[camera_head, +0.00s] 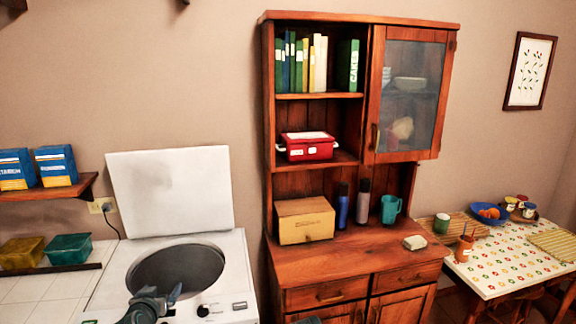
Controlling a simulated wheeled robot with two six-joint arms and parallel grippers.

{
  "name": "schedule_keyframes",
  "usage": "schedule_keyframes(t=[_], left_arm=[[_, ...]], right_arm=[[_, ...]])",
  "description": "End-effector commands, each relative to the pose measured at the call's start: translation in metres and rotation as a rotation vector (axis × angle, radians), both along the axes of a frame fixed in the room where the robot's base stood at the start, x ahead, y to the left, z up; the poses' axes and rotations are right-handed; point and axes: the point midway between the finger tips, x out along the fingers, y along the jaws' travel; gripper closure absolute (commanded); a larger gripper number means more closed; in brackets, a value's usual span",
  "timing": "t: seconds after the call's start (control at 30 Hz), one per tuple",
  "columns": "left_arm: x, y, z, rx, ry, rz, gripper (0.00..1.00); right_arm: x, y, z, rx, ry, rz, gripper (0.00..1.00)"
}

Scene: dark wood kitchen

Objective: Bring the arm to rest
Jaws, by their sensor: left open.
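My left gripper (160,295) shows at the bottom left, in front of the open white washing machine (232,275). It is open, and I see nothing between its fingers. The machine's lid (172,190) stands raised against the wall, and its round drum opening (177,270) lies just behind the gripper. I cannot tell from this view whether the gripper touches the machine. My right gripper is not in view; a small dark shape at the bottom edge is too cut off to tell.
A wooden cabinet (340,243) stands right of the machine, holding a wooden box (304,222), bottles and a teal mug (390,208). A table (505,262) with a blue bowl (484,217) is at the right. A shelf (50,192) with blue boxes hangs at the left.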

Motion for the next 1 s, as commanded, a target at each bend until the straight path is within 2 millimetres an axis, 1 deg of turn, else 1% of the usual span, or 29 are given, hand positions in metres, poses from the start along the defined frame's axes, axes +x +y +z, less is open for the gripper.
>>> schedule_keyframes(t=[0.03, 0.27, 0.37, 0.47, 0.57, 0.67, 0.77, 0.83, 0.87, 0.9, 0.97, 1.0], left_arm=[[0.001, -0.007, -0.004, -0.004, 0.013, -0.014, 0.0], [0.001, -0.036, -0.02, -0.02, 0.079, -0.072, 0.0], [0.001, -0.052, -0.029, -0.028, 0.119, -0.104, 0.0], [-0.002, -0.074, -0.041, -0.037, 0.171, -0.144, 0.0], [-0.006, -0.1, -0.057, -0.046, 0.241, -0.192, 0.0], [-0.016, -0.131, -0.076, -0.052, 0.333, -0.248, 0.0], [-0.033, -0.169, -0.1, -0.051, 0.457, -0.313, 0.0], [-0.053, -0.201, -0.12, -0.04, 0.577, -0.361, 0.0], [-0.064, -0.216, -0.13, -0.03, 0.636, -0.381, 0.0], [-0.081, -0.233, -0.141, -0.014, 0.719, -0.403, 0.0], [-0.106, -0.253, -0.155, 0.015, 0.836, -0.421, 0.0], [-0.122, -0.263, -0.162, 0.038, 0.907, -0.425, 0.0]], right_arm=[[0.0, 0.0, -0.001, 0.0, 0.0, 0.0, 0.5], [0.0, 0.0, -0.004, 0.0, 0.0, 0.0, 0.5], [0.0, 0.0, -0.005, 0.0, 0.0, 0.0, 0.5], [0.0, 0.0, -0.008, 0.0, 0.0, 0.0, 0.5], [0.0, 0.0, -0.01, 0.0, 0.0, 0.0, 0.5], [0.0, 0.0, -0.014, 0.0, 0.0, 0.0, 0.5], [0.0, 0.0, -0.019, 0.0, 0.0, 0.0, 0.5], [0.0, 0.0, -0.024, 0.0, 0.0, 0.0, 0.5], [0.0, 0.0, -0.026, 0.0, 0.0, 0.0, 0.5], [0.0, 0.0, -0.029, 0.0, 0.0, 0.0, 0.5], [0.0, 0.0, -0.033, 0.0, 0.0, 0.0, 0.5], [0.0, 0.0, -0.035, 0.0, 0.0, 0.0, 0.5]])
